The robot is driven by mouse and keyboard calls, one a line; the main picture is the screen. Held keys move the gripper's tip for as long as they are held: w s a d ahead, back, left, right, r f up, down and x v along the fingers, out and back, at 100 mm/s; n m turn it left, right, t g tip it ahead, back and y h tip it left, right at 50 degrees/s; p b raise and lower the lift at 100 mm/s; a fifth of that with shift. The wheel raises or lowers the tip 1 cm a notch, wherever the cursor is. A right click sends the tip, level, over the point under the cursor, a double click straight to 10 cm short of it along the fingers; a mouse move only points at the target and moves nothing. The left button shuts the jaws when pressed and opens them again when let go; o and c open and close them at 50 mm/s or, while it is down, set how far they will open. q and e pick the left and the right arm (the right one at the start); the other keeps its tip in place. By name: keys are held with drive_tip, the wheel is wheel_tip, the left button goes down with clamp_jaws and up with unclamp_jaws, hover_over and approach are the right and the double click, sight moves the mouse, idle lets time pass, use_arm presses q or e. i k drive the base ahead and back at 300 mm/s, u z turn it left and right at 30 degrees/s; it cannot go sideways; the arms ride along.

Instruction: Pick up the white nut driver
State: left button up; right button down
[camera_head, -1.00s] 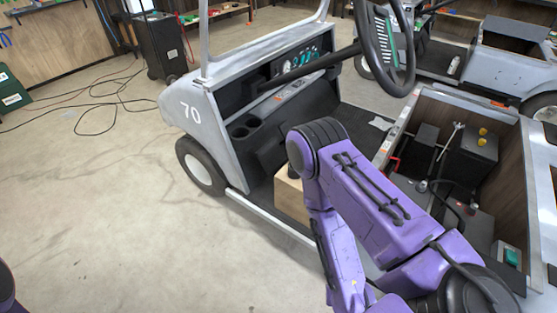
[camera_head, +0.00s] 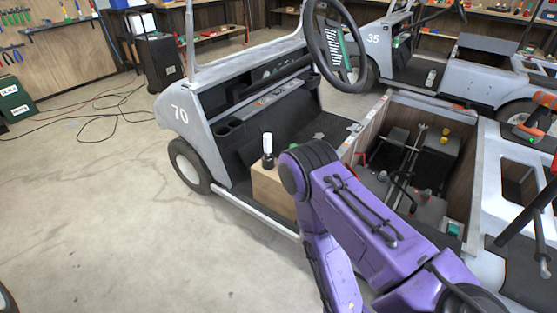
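A small upright object with a white top and a black base (camera_head: 267,145) stands on a light wooden box (camera_head: 269,189) on the floor of the grey cart. It may be the white nut driver, but it is too small to tell for sure. My purple arm comes in from the lower right, and its elbow is just right of the box, hiding part of it. Neither gripper is in view.
An orange-and-black tool (camera_head: 527,132) lies at the right.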

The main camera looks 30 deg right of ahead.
sight(267, 138)
drive_tip(key=z, duration=1)
drive_tip(key=i, duration=0.95)
drive_tip(key=u, duration=2.2)
drive_tip(key=i, duration=1.75)
drive_tip(key=z, duration=3.2)
